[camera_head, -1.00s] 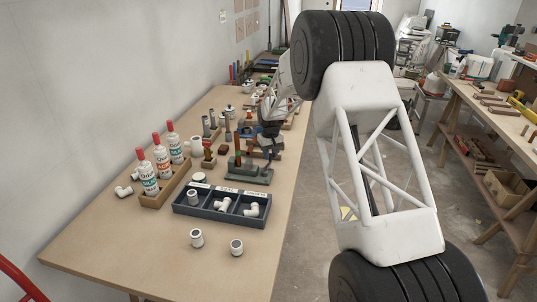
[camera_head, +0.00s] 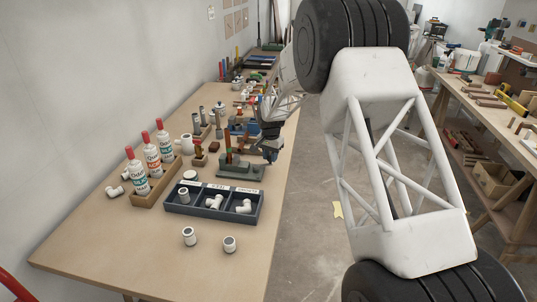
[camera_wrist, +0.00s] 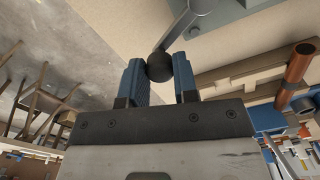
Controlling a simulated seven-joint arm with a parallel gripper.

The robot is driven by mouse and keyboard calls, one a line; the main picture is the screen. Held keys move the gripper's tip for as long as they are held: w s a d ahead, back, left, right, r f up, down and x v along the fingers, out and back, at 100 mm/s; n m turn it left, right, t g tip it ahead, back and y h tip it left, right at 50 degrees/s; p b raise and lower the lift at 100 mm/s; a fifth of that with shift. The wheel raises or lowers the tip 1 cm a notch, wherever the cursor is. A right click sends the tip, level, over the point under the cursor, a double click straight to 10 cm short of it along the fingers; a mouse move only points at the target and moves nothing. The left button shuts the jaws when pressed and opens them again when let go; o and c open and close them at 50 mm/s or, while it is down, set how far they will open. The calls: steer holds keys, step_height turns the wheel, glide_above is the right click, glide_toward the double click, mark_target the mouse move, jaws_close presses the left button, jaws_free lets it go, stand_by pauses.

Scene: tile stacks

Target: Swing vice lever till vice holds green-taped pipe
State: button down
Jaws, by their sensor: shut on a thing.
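The vice (camera_head: 240,170) stands on the workbench behind the black tray, with a grey-green base. An upright pipe (camera_head: 228,142) stands at the vice; its tape is too small to make out surely. A copper-coloured pipe (camera_wrist: 297,66) shows at the right of the wrist view. My gripper (camera_head: 268,152) is at the right side of the vice. In the wrist view my gripper (camera_wrist: 159,80) is shut on the dark round knob (camera_wrist: 160,66) of the grey vice lever (camera_wrist: 184,28), between its blue fingers. I cannot tell whether the vice jaws touch the pipe.
The black tray (camera_head: 212,215) holds white fittings in compartments. A wooden box (camera_head: 160,190) holds several red-capped bottles. Two white fittings stand on the bare front of the workbench (camera_head: 110,250). Other pipes and blocks stand close behind the vice.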

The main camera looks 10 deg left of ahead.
steer(key=shift+s+d+m, duration=0.15)
steer(key=shift+s+m, duration=0.25)
steer(key=shift+m, duration=0.4)
steer(key=shift+s+d+m, duration=0.15)
steer(key=shift+s+m, duration=0.25)
steer(key=shift+m, duration=0.4)
steer(key=c, duration=0.9)
jaws_free()
steer(key=shift+o, duration=0.2)
steer(key=shift+r, duration=0.1)
step_height(320, 180, up, 8)
steer(key=shift+f, duration=0.2)
